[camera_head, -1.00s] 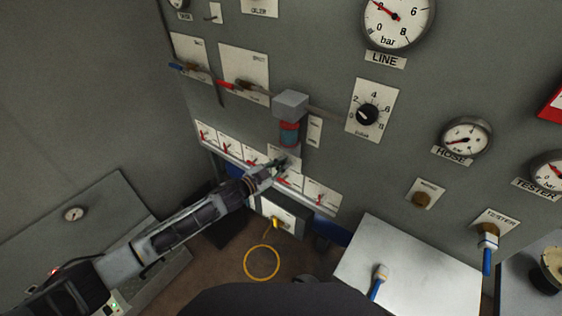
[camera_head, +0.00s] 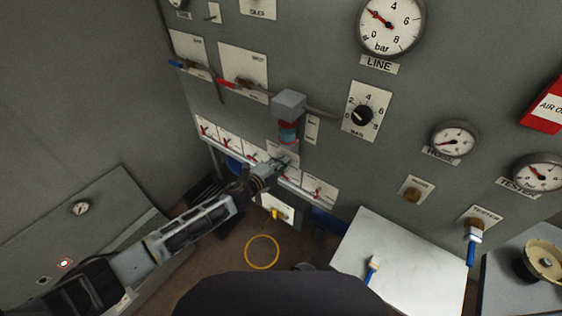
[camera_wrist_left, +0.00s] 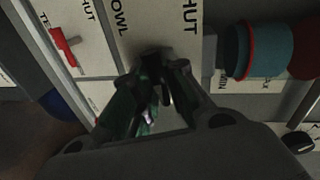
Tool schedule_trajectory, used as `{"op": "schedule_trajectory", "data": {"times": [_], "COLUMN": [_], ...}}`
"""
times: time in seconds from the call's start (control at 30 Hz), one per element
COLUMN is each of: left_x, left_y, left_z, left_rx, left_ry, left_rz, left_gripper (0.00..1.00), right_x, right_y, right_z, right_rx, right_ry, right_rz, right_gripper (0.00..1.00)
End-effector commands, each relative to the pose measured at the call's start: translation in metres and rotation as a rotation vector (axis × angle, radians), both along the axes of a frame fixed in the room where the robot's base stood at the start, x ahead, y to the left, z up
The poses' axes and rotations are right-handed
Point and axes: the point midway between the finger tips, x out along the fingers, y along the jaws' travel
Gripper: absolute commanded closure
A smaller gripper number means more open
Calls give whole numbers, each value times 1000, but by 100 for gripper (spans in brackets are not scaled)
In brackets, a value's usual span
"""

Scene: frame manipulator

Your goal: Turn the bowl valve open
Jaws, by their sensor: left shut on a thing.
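The bowl valve's white plate (camera_wrist_left: 140,22) fills the upper middle of the left wrist view, with "OWL" and "HUT" readable on it. In the head view the plate (camera_head: 283,151) sits in a row of small valve plates, under the grey block with the red and blue cylinder (camera_head: 288,134). My left gripper (camera_head: 281,165) is at this plate, shut on the valve handle. In the left wrist view its fingers (camera_wrist_left: 155,88) close around a dark part (camera_wrist_left: 152,62) at the plate; most of the handle is hidden. My right gripper is not in view.
Neighbouring plates with red handles (camera_head: 251,156) (camera_head: 317,190) flank the valve closely. The red and blue cylinder (camera_wrist_left: 262,50) is close to the fingers. A white-topped box (camera_head: 410,270) stands lower right. A yellow ring (camera_head: 262,252) lies on the floor.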

Motion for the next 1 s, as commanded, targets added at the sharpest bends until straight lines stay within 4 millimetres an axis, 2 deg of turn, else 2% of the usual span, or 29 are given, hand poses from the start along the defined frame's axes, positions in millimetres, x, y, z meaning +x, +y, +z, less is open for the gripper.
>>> {"op": "schedule_trajectory", "data": {"times": [0.3,0.8,0.83,1.0], "left_x": [-1,-1,-1,-1], "left_y": [0,0,0,0], "left_z": [-3,-4,-4,-3], "left_rx": [114,134,134,132], "left_ry": [-80,-93,-93,-94], "left_rz": [-1,0,-1,-1], "left_gripper": [100,100,82,64], "right_x": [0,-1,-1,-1], "right_y": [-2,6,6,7], "right_z": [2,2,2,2], "right_rx": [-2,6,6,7], "right_ry": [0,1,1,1], "right_rz": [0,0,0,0], "right_gripper": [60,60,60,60]}}
